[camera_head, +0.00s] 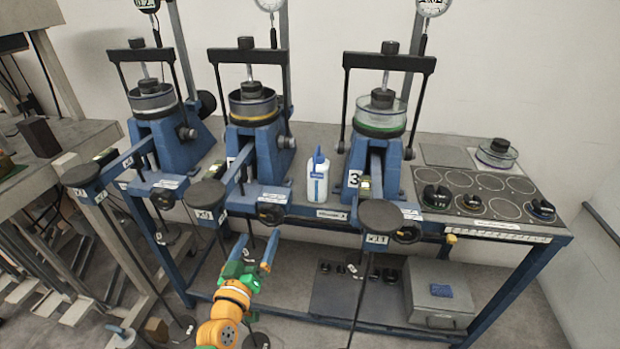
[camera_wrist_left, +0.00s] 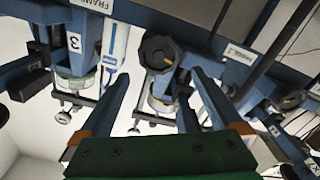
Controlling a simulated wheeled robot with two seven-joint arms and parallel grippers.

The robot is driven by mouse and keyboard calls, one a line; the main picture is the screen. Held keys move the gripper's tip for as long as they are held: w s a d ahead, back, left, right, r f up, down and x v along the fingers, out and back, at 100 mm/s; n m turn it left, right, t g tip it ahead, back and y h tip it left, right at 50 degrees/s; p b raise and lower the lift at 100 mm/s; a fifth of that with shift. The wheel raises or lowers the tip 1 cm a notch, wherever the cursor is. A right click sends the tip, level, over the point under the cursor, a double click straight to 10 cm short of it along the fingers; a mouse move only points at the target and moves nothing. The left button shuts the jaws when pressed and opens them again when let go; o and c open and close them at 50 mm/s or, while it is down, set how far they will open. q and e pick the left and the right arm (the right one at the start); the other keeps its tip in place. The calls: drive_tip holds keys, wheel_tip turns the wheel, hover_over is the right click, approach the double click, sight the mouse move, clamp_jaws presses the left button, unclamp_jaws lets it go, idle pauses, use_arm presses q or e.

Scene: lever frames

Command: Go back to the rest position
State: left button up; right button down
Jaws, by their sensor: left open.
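My left gripper (camera_head: 256,243) is on an orange arm that comes in from the bottom, with a green body and blue fingers. It is open and empty, below the bench's front edge and in front of the middle lever frame (camera_head: 262,150). In the left wrist view, its two blue fingers (camera_wrist_left: 160,75) stand apart with nothing between them. Above and beyond them show a black star knob (camera_wrist_left: 158,53), a white bottle (camera_wrist_left: 117,45) and the blue frame marked 3. My right gripper is in neither view.
Blue lever frames stand on the bench (camera_head: 330,132), with round black lever-end pads (camera_head: 380,215) hanging out in front. The white bottle (camera_head: 317,182) stands between two frames. A panel with dark knobs (camera_head: 485,190) is at right. A grey box (camera_head: 435,300) is on the lower shelf.

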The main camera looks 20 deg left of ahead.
use_arm(q)
drive_tip(key=s+d+f+m+g+h, duration=0.2)
drive_tip(key=s+d+f+g, duration=0.25)
drive_tip(key=f, duration=0.75)
drive_tip(key=s+d+f+m+g+h, duration=0.1)
drive_tip(key=s+d+f+m+g, duration=0.3)
drive_tip(key=f, duration=0.7)
drive_tip(key=s+d+f+m+g, duration=0.1)
drive_tip(key=s+f, duration=0.3)
drive_tip(key=s, duration=0.5)
drive_tip(key=s+d+f+m+g, duration=0.1)
drive_tip(key=s+f+g, duration=0.3)
drive_tip(key=s, duration=0.5)
drive_tip(key=s+d+f+m+g+h, duration=0.1)
drive_tip(key=s+f+m+g, duration=0.1)
drive_tip(key=s+f, duration=0.4)
drive_tip(key=s+g, duration=0.1)
drive_tip(key=s, duration=0.2)
drive_tip(key=shift+d, duration=0.1)
